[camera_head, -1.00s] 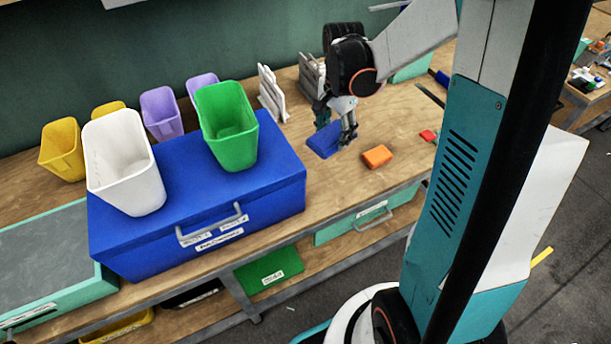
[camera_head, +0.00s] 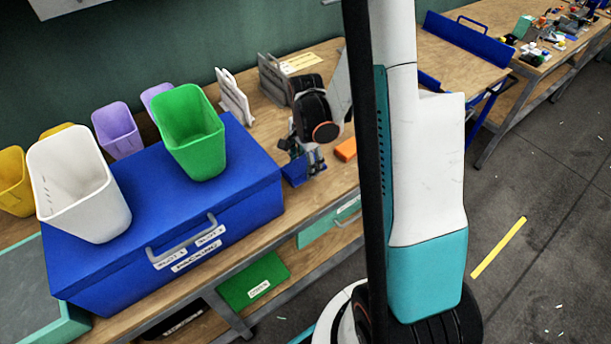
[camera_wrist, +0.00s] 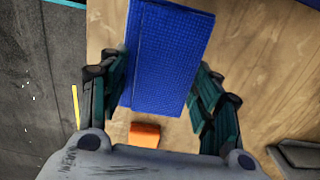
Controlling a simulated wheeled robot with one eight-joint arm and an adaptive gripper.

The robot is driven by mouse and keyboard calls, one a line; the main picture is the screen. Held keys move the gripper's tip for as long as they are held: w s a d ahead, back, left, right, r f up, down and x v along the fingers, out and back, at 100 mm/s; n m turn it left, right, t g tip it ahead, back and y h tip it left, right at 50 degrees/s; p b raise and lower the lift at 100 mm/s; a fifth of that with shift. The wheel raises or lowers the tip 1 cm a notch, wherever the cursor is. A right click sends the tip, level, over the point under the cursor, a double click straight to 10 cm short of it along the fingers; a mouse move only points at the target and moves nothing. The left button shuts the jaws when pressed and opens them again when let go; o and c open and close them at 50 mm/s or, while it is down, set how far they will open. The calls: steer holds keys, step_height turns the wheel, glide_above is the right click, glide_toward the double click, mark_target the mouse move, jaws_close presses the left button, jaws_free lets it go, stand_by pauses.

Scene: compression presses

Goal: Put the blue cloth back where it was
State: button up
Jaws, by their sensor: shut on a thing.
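The blue cloth (camera_wrist: 170,50) is a flat, textured, folded rectangle and fills the upper middle of the wrist view. My gripper (camera_wrist: 162,65) has a finger on each side of it and is shut on it. In the head view, my gripper (camera_head: 312,165) points down over the wooden bench beside the large blue box. The cloth (camera_head: 294,171) shows there as a small tilted blue patch, partly hidden by the fingers. It looks raised off the bench, but the gap is hard to judge.
An orange block (camera_head: 346,149) lies on the bench close to my gripper. The blue box (camera_head: 105,232) carries a green bin (camera_head: 190,140) and a white bin (camera_head: 80,190). Grey racks (camera_head: 272,75) and white racks (camera_head: 233,98) stand behind.

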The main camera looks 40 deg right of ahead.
mark_target(306, 164)
steer(key=shift+f+b, duration=0.7)
steer(key=shift+f, duration=1.7)
steer(key=shift+f, duration=0.15)
steer(key=o, duration=1.1)
step_height(306, 164, up, 12)
steer(key=p, duration=0.4)
steer(key=shift+r, duration=0.2)
